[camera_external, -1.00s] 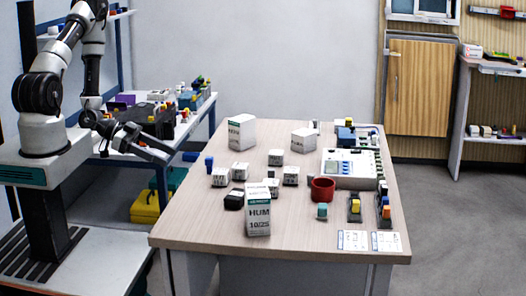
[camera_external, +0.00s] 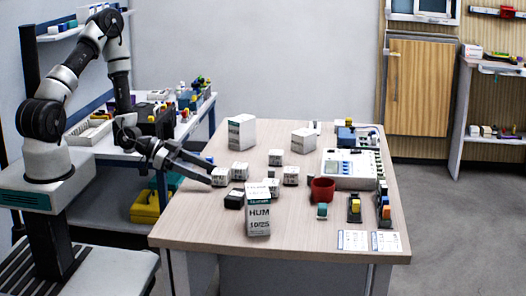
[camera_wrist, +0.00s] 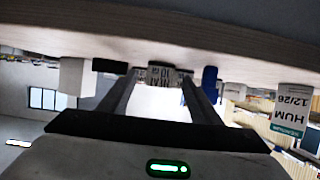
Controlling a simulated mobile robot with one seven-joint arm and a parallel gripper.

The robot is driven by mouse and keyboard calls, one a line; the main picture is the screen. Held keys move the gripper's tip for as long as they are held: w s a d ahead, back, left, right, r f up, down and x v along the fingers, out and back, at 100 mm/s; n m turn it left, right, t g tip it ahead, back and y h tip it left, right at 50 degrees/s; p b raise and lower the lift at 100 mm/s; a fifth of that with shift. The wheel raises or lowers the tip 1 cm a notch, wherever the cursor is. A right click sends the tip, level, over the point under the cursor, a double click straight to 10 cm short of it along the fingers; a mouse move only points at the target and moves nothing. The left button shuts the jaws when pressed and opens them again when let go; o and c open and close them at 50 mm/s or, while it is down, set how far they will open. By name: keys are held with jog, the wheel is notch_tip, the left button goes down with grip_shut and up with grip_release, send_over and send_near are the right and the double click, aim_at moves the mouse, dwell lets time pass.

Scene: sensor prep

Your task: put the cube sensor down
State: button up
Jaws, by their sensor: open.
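Several small white cube sensors with black-printed labels stand on the wooden table. The nearest cube sensor (camera_external: 219,177) is at the tips of my gripper (camera_external: 210,174). My gripper is open, its two fingers reaching in low from the left. In the wrist view, the table shows at the top and labelled cubes (camera_wrist: 161,77) show between the spread fingers (camera_wrist: 156,88). I cannot tell whether the fingers flank the nearest cube or stop just short of it. No cube is seen lifted off the table.
A small blue object (camera_external: 209,160) stands close behind the fingertips. A black block (camera_external: 234,199) and a HUM box (camera_external: 258,213) stand in front. The table's front left (camera_external: 190,228) is clear.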

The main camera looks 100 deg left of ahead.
aim_at(215, 175)
jog(key=x, duration=0.3)
jog(key=shift+w, duration=0.2)
jog(key=shift+c, duration=0.2)
jog(key=c, duration=1.2)
